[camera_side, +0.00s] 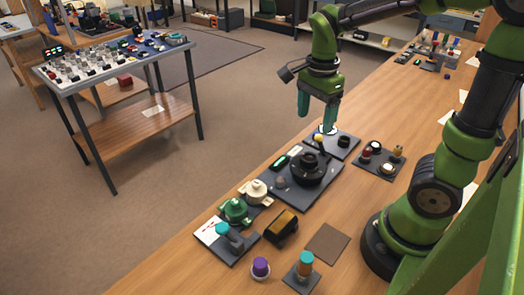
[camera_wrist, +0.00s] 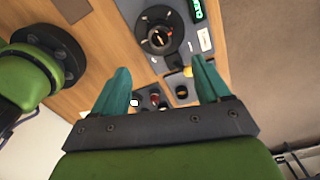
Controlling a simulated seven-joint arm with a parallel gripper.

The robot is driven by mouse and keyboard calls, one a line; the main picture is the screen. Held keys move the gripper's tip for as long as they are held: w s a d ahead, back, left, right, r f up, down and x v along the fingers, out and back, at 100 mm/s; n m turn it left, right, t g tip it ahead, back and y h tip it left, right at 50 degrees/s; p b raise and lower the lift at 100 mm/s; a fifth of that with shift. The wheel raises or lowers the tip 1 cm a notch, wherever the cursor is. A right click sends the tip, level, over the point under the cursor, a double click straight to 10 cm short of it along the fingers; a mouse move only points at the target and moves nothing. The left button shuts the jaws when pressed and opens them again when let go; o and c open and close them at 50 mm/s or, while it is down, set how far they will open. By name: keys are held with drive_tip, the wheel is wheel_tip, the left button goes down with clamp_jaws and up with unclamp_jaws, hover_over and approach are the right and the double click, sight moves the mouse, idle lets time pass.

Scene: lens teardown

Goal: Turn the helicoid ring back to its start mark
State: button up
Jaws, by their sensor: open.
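The black helicoid ring (camera_side: 310,170) sits on a dark grey base plate (camera_side: 284,187) on the wooden bench. It looks like a stepped round lens part. In the wrist view the ring (camera_wrist: 160,33) is at the top centre, with a small orange-red line near its middle. I cannot make out which line is its start mark. My gripper (camera_side: 316,119) is open with teal fingers, above and slightly beyond the ring in the side view. Nothing is between the fingers (camera_wrist: 160,68), and they are apart from the ring.
A small yellow knob (camera_side: 319,138) stands by the ring's far side. A plate with red and white buttons (camera_side: 381,160) lies to the right. Green and cream round fixtures (camera_side: 236,209) stand nearer the camera. A green-lit display (camera_wrist: 197,10) is beside the ring. Bare wood lies to the right.

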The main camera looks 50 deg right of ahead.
sight(310, 157)
wheel_tip(310, 157, down, 12)
drive_tip(key=shift+r, duration=0.1)
idle(0.4)
drive_tip(key=c, duration=1)
drive_tip(key=shift+c, duration=0.2)
